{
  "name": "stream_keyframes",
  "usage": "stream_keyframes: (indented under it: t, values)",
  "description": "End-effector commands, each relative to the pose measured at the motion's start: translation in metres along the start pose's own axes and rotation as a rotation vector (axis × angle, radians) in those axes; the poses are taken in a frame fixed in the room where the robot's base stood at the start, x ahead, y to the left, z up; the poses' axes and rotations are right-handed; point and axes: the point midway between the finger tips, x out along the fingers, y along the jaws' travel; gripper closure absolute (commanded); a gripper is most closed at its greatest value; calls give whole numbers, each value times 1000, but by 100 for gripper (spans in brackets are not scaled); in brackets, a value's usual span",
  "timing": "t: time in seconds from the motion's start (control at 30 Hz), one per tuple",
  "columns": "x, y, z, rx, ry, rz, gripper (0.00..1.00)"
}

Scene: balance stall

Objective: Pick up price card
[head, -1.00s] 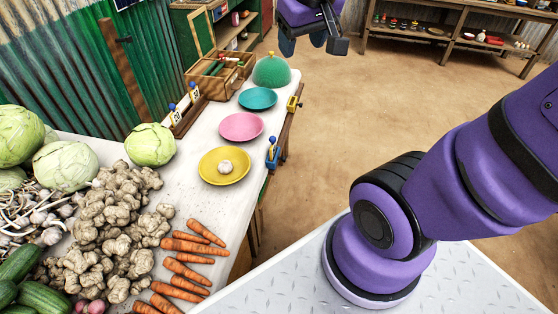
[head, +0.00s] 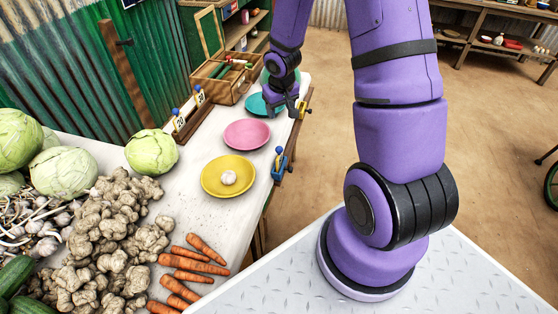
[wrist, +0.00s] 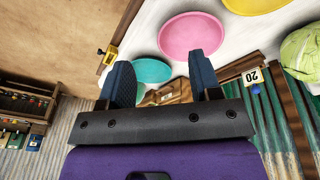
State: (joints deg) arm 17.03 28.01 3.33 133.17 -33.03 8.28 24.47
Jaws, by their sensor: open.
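Two small white price cards with blue-knobbed holders stand on a wooden rack along the back of the counter, a nearer card (head: 177,123) and a farther card (head: 200,97). In the wrist view one price card (wrist: 252,76) reads 20, to the right of my fingers. My gripper (head: 281,109) is open and empty above the counter near the teal plate (head: 256,106). It is to the right of both cards and apart from them. In the wrist view my open gripper (wrist: 161,76) has the teal plate (wrist: 153,70) beyond its fingers.
A pink plate (head: 246,135) and a yellow plate (head: 209,181) with a garlic bulb (head: 229,178) lie on the counter. A wooden crate (head: 238,90) stands at the far end. Clamps, one blue (head: 280,164) and one yellow (head: 304,111), sit at the edge. Vegetables cover the near left.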

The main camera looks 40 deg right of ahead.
Motion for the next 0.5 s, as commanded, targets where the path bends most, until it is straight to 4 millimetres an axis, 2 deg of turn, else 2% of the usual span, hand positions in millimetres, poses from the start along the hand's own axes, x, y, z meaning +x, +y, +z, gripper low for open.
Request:
stream_keyframes:
  t: [0.03,0.2,0.5]
  values:
    - [19,0,5,3,-17,-15,42]
    - [60,-1,14,12,-40,-55,42]
    - [91,-4,20,16,-52,-79,42]
